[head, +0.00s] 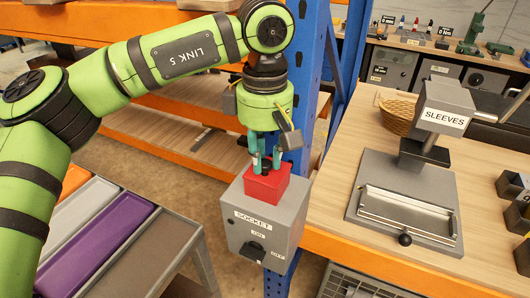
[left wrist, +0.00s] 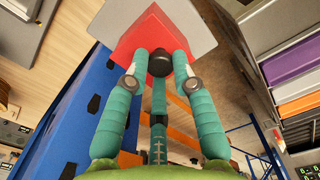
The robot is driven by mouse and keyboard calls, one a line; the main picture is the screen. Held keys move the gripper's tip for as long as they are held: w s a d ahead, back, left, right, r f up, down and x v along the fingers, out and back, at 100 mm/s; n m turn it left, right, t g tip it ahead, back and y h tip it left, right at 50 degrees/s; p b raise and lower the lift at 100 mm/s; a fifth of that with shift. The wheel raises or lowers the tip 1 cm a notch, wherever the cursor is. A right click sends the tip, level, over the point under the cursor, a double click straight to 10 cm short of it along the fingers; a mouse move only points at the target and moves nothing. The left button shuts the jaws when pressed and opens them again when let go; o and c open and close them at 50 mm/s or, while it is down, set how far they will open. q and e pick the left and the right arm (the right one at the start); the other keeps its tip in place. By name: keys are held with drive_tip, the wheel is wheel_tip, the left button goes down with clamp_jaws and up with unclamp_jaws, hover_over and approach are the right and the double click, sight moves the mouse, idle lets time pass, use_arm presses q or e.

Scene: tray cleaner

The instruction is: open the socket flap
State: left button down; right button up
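The grey socket box (head: 262,226), labelled SOCKET, hangs by the blue post, with a black knob on its front. Its red flap (head: 262,188) is on top and looks closed; it also shows in the left wrist view (left wrist: 130,42). My left gripper (head: 266,164) points down at the red flap, its teal fingers at the flap's top. In the left wrist view the fingertips (left wrist: 160,62) stand on both sides of a dark round piece (left wrist: 159,63) against the red flap. Whether they press on it is unclear. My right gripper is not in view.
The wooden table (head: 330,212) to the right holds the SLEEVES device (head: 447,108) on a grey base and a wicker basket (head: 397,115). The blue post (head: 312,60) stands close behind my gripper. Coloured trays (head: 112,230) lie at lower left.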

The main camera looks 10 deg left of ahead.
use_arm(q)
drive_tip(key=shift+r+p, duration=0.15)
drive_tip(key=shift+p, duration=0.2)
drive_tip(key=shift+w+d+r+g+p, duration=0.1)
drive_tip(key=shift+w+r+g+p, duration=0.3)
drive_tip(key=shift+p, duration=0.6)
drive_tip(key=shift+s+f+g, duration=0.1)
drive_tip(key=shift+f+g, duration=0.1)
drive_tip(key=shift+g, duration=0.1)
drive_tip(key=shift+f, duration=0.1)
drive_tip(key=c, duration=1)
unclamp_jaws()
